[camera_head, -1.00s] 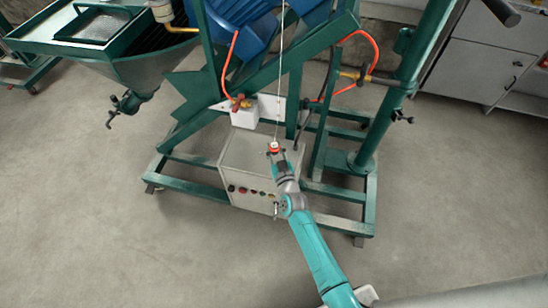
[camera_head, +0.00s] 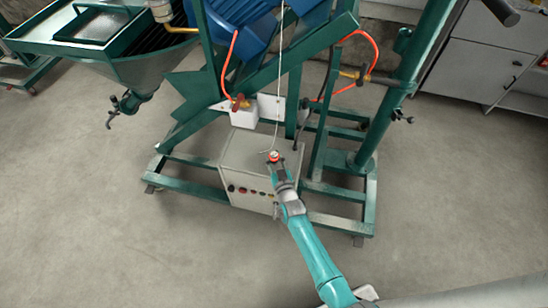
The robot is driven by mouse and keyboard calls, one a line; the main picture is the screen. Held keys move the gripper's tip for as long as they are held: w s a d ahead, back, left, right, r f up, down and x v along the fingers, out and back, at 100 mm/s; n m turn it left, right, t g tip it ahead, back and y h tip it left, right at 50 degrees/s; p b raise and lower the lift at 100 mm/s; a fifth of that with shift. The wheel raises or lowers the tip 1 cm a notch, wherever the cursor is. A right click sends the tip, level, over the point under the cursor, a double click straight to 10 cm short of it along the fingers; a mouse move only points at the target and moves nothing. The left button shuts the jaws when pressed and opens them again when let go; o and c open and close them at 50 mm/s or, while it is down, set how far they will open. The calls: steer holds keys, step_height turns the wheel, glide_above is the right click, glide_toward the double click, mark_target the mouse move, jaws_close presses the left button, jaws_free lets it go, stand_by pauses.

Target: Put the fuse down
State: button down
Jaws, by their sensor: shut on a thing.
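The fuse (camera_head: 273,156) is a small piece with a red part and a pale top, at the tip of my arm. My gripper (camera_head: 274,162) is shut on it, over the top of a grey control box (camera_head: 240,161). The fingers are too small to make out clearly. I cannot tell whether the fuse touches the box top or is held just above it.
The box has several buttons on its front and stands within a green wheeled frame (camera_head: 190,186). A thin pale cable (camera_head: 279,85) hangs down to near the fuse. An orange hose (camera_head: 230,62) and a white block (camera_head: 244,117) are behind. The floor in front is clear.

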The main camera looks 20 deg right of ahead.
steer(key=c, duration=0.8)
jaws_free()
steer(key=s, duration=0.8)
steer(key=s+a, duration=0.1)
steer(key=s, duration=0.3)
steer(key=shift+a+r, duration=0.1)
